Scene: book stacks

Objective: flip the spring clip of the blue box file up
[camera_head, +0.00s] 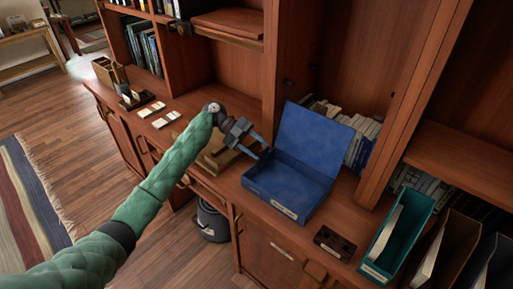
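The blue box file (279,189) stands on the wooden counter with its lid (314,141) raised and leaning back. A pale label is on its front face. The inside looks plain blue, and I cannot make out the spring clip at this size. My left gripper (261,148) is at the box file's upper left side, close to its left wall. Its two fingers are spread apart with nothing visible between them. I cannot tell whether a finger touches the box. My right gripper is not in view.
A teal magazine file (401,232) and a brown one (446,250) stand to the right. A dark cassette-like object (334,243) lies between them and the box. A wooden upright (413,90) rises behind the box.

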